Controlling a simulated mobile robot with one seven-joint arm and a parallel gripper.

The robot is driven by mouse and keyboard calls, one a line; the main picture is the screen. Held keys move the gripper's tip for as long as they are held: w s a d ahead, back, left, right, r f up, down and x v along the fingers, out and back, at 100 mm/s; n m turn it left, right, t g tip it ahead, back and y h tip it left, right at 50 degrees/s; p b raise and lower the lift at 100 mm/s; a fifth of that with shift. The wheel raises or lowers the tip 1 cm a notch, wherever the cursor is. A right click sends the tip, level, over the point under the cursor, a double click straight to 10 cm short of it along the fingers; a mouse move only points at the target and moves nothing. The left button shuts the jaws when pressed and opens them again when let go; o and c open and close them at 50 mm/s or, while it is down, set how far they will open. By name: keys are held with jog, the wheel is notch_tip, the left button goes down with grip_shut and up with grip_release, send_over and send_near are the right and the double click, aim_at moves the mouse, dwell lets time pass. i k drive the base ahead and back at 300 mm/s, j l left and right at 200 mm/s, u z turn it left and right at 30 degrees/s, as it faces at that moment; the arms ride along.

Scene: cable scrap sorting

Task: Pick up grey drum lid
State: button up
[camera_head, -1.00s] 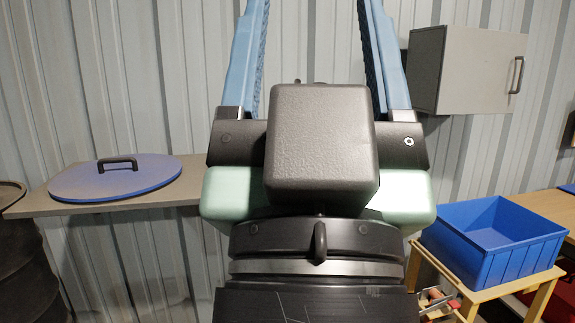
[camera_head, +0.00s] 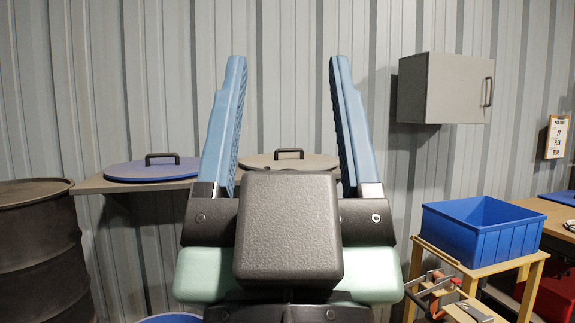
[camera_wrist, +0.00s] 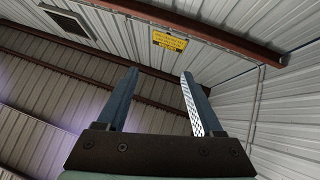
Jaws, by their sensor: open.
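The grey drum lid (camera_head: 262,161) lies flat on the wall shelf in the head view, with a black bar handle (camera_head: 289,153) on top. My gripper partly covers its front and sides. A blue lid (camera_head: 150,170) with a similar handle lies on the shelf to its left. My gripper (camera_head: 287,62) is open and empty, its two blue fingers pointing up in front of the grey lid. The wrist view shows the open fingers (camera_wrist: 157,72) against the roof and upper wall, with no lid in sight.
A dark drum (camera_head: 42,255) stands at the left by the shelf (camera_head: 90,184). A grey cabinet (camera_head: 440,90) hangs on the wall at upper right. A blue bin (camera_head: 480,232) sits on a wooden stand at right, with a workbench (camera_head: 550,215) beyond.

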aim_at(282, 158)
jog(key=i+j+z, duration=0.1)
jog(key=i+z, duration=0.15)
jog(key=i, duration=1.7)
